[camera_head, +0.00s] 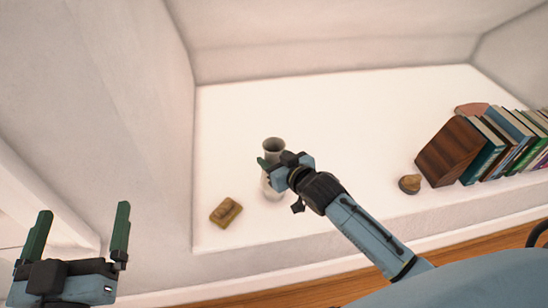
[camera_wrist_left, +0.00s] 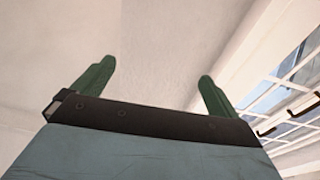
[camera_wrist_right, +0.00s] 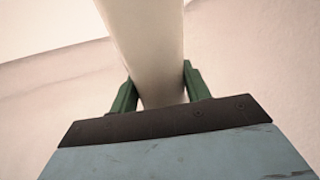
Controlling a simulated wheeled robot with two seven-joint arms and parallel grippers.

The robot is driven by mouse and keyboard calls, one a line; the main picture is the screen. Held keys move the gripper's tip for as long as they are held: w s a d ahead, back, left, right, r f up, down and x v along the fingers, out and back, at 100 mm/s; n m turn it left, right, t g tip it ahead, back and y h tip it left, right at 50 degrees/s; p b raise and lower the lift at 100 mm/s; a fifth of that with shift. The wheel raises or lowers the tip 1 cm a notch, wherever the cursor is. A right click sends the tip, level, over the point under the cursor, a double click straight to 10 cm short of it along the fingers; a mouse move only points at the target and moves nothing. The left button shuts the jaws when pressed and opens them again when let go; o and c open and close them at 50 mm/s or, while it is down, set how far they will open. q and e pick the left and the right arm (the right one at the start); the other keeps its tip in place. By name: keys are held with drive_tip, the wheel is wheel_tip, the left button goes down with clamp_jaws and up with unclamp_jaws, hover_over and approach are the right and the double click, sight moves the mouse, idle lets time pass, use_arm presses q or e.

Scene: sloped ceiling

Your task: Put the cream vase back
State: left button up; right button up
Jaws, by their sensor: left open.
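The cream vase (camera_head: 273,145) is upright over the white ledge, left of its middle, partly hidden behind my right gripper (camera_head: 270,164). In the right wrist view the vase (camera_wrist_right: 147,50) runs between the two green fingers, which press close on both sides of it. My right gripper is shut on the vase. I cannot tell whether the vase's base touches the ledge. My left gripper (camera_head: 84,209) is open and empty, at the lower left, away from the vase. In the left wrist view its fingers (camera_wrist_left: 155,78) are wide apart with only wall behind them.
The white ledge (camera_head: 340,110) is bare behind the vase. A small brownish-gold block (camera_head: 226,212) lies left of the vase. A small round brown object (camera_head: 409,184) and a brown wooden block (camera_head: 452,150) beside a row of books (camera_head: 500,145) stand at the right.

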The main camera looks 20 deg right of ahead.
drive_tip(key=o, duration=0.4)
drive_tip(key=shift+r, duration=0.15)
use_arm(q)
drive_tip(key=s+a+f+g+y+p, duration=0.4)
drive_tip(key=s+f+g, duration=0.6)
drive_tip(key=f+g, duration=0.3)
wheel_tip(320, 180, down, 3)
drive_tip(key=shift+s+a+r+n+p, duration=0.2)
drive_tip(key=shift+a+n+p, duration=0.25)
drive_tip(key=shift+a, duration=0.7)
use_arm(e)
drive_tip(key=s+r+g, duration=0.1)
drive_tip(key=s+g, duration=0.2)
drive_tip(key=s, duration=0.6)
drive_tip(key=s+a+r+g+h, duration=0.1)
drive_tip(key=s+g, duration=0.2)
drive_tip(key=s, duration=0.5)
drive_tip(key=s+r+g, duration=0.1)
drive_tip(key=s+g, duration=0.1)
drive_tip(key=s, duration=0.7)
drive_tip(key=shift+s+a+g, duration=0.3)
drive_tip(key=shift+g, duration=0.1)
drive_tip(key=shift+w+h, duration=0.1)
drive_tip(key=shift+h, duration=0.2)
